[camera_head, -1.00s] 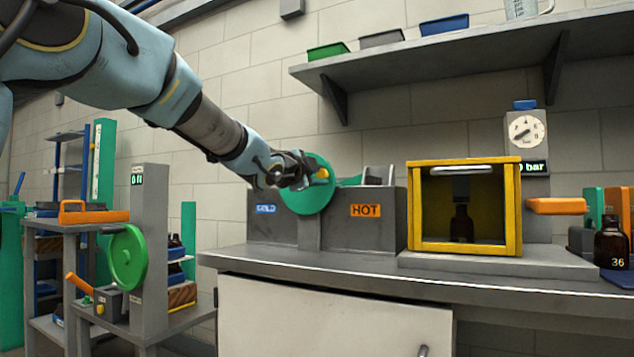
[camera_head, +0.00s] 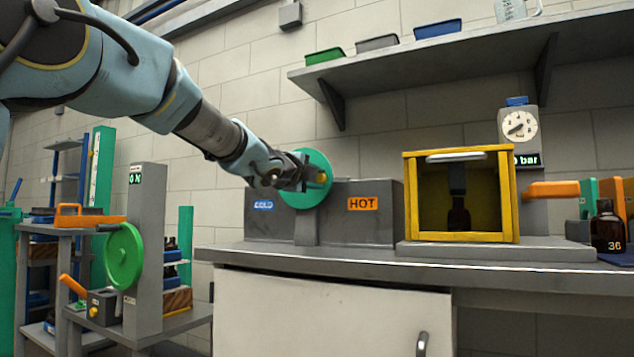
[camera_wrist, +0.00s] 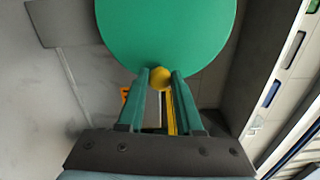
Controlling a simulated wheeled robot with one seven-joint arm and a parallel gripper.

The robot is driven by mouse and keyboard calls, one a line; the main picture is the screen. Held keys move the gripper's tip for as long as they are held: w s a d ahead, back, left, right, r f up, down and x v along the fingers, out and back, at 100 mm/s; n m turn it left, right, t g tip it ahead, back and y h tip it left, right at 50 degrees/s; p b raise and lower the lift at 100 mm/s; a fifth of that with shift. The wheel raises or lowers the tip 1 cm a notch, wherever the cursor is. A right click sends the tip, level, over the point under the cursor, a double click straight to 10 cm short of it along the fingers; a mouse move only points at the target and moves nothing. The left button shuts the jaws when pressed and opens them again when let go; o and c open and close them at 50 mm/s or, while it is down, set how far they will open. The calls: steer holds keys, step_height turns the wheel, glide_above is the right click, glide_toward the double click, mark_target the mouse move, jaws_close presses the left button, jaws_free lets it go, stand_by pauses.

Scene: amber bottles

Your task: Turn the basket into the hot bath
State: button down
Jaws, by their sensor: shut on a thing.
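The hot bath (camera_head: 370,225) is the right part of a grey tank, with an orange HOT label. The cold bath (camera_head: 262,222) is the left part, with a blue COLD label. A green disc wheel (camera_head: 306,165) stands upright on a post between them. My gripper (camera_head: 322,177) is at the wheel's front, shut on its yellow knob. The wrist view shows the green wheel (camera_wrist: 170,35) and the yellow knob (camera_wrist: 160,78) between my fingertips. I cannot see the basket in the head view; the inside of both baths is hidden.
A yellow-framed chamber (camera_head: 458,195) with a dark bottle inside stands right of the hot bath. A pressure gauge (camera_head: 518,125), orange lever (camera_head: 552,189) and bottle 36 (camera_head: 607,228) are further right. A shelf (camera_head: 440,65) hangs above. A green handwheel (camera_head: 124,255) is at left.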

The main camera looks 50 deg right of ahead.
steer(key=shift+f, duration=0.15)
stand_by(0.5)
steer(key=c, duration=0.6)
jaws_free()
steer(key=shift+a, duration=0.1)
steer(key=v, duration=1)
steer(key=shift+a+b, duration=0.3)
steer(key=shift+b, duration=0.15)
